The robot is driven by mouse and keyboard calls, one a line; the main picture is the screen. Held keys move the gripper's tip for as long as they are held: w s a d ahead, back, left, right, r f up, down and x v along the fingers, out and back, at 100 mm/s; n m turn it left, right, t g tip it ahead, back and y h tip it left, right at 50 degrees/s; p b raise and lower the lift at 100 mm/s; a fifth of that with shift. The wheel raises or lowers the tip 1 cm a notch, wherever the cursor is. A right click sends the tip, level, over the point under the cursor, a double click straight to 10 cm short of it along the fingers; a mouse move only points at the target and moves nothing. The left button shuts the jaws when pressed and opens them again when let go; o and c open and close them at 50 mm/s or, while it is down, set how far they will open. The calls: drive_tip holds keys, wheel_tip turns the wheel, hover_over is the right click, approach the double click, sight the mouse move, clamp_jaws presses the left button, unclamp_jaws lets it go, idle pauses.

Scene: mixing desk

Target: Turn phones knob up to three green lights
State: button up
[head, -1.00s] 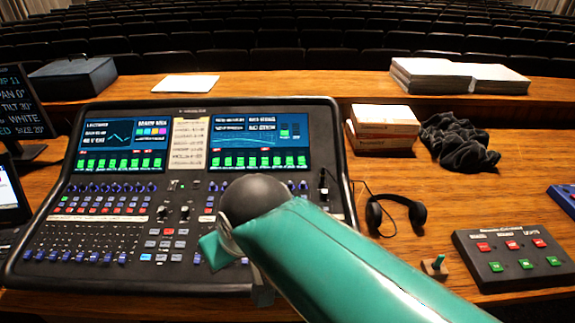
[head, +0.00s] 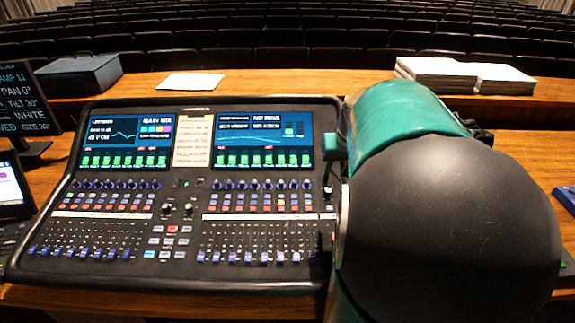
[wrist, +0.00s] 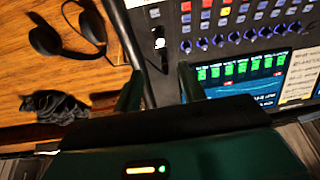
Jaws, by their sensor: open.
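The mixing desk (head: 185,190) stands on the wooden table, its two screens lit. At its right edge in the head view is a small dark fitting with a light tip (head: 327,190); I cannot tell whether it is the phones knob or a plug. The wrist view, turned around, shows a similar small black-and-white fitting (wrist: 159,38) on the desk's side strip. My gripper (wrist: 159,76) is open and empty, its dark green fingers apart over this strip, with the fitting beyond the gap. I cannot make out the phones lights.
Black headphones (wrist: 65,32) lie on the table beside the desk, with dark cloth (wrist: 52,104) near them. Rows of coloured buttons and blue knobs (wrist: 230,38) crowd the panel beside the right finger. White papers (head: 465,75) lie on the back ledge.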

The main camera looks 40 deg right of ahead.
sight(328, 190)
drive_tip(key=x, duration=1.3)
drive_tip(key=shift+w+f, duration=0.15)
drive_tip(key=shift+f, duration=0.15)
clamp_jaws()
